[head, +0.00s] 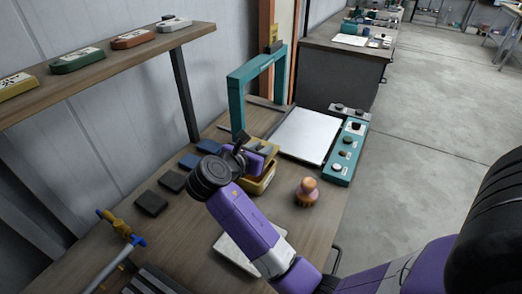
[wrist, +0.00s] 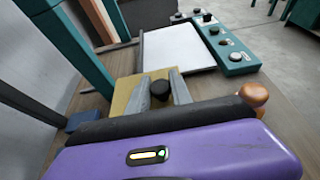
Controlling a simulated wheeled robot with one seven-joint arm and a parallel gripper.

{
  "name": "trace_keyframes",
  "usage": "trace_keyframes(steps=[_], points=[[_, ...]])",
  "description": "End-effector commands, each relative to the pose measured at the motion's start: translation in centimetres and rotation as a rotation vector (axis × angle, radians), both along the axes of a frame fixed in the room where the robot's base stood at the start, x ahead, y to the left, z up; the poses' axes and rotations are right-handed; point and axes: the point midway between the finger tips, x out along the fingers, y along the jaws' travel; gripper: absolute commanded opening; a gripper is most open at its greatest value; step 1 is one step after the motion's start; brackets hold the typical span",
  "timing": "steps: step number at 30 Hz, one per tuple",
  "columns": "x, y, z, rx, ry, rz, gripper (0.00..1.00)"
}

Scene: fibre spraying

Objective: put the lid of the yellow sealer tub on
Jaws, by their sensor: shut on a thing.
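The yellow sealer tub (head: 264,184) stands on the workbench, just in front of the teal frame, partly hidden behind my purple wrist. My gripper (wrist: 160,86) has its two grey fingers closed on the black knob of the tub's flat yellow lid (wrist: 122,98). In the head view, my gripper (head: 264,148) is over the tub. The lid looks close above the tub's rim or on it; my wrist hides the rim, so I cannot tell whether they touch.
A teal frame (head: 240,100) rises behind the tub. A white plate (head: 302,135) and a teal control panel (head: 346,153) lie to the right. A brush with a round orange handle (head: 307,190) stands nearby. Several dark blocks (head: 151,203) lie left.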

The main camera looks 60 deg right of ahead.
Motion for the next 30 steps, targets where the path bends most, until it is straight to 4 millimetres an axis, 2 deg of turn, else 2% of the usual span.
trace_keyframes(steps=[1, 18, 30], points=[[0.0, 0.0, -0.8, -0.001, -0.001, 0.0, 0.0], [0.0, 0.0, -3.9, 0.0, 0.002, 0.0, 0.0], [0.0, 0.0, -4.3, 0.0, 0.0, 0.0, 0.0]])
